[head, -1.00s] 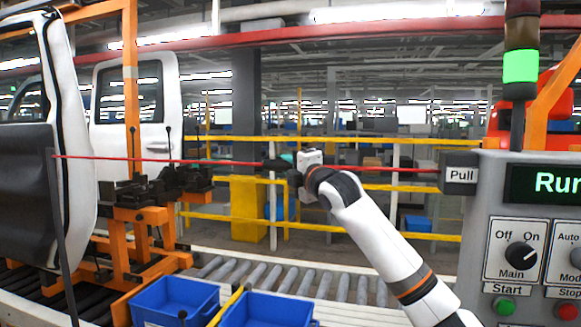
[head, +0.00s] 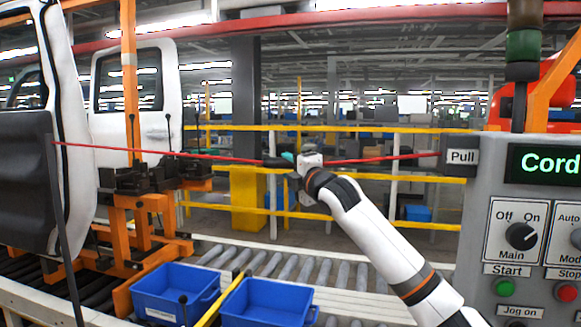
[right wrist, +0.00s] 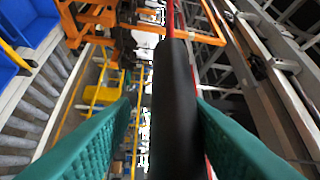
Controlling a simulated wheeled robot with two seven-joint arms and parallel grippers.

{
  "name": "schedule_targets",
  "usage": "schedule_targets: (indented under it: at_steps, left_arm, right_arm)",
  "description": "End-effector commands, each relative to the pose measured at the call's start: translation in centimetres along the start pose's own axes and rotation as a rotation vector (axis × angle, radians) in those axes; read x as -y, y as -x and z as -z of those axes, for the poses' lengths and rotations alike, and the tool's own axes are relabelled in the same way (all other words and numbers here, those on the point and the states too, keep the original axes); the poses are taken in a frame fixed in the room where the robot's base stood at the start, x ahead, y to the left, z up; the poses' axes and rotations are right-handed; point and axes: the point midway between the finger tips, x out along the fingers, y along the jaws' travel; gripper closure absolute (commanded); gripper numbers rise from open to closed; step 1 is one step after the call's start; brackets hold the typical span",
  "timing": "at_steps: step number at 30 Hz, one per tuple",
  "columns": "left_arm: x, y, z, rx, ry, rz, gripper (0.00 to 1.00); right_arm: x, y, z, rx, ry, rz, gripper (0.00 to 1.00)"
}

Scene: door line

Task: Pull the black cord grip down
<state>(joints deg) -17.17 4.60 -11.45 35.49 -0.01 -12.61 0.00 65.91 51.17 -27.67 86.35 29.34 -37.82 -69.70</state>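The black cord grip (head: 274,162) hangs on a red cord that sags down to it from both sides. In the right wrist view the grip (right wrist: 173,105) runs between the green finger pads of my right gripper (right wrist: 163,105). It lies against the right-hand pad, and a gap shows between it and the left-hand pad. My right gripper (head: 289,158) is therefore open around the grip, with the upper finger against it. My left gripper is not in view.
A grey control box (head: 525,225) with a "Pull" switch (head: 462,157) stands at right; its display reads "Cord". White vehicle doors on orange carriers (head: 150,215) stand at left. Blue bins (head: 175,292) and a roller conveyor lie below. A yellow rail (head: 400,178) runs behind.

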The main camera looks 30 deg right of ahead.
Motion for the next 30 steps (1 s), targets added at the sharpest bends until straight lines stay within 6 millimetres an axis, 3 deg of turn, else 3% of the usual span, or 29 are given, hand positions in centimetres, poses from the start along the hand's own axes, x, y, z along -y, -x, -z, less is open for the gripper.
schedule_targets:
  at_steps: [8,13,24,30]
  left_arm:
    - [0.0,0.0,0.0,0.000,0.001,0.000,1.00]
    - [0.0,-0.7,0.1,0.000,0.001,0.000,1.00]
    - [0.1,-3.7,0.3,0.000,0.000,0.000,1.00]
    - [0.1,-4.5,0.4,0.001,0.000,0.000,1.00]
  right_arm:
    - [-0.3,0.0,-0.1,0.001,0.001,-0.005,0.52]
    - [-0.4,1.1,0.0,0.000,0.004,-0.003,0.52]
    - [-0.5,8.7,0.0,-0.002,0.007,-0.002,0.52]
    - [-0.3,11.4,0.0,-0.001,0.004,-0.001,0.52]
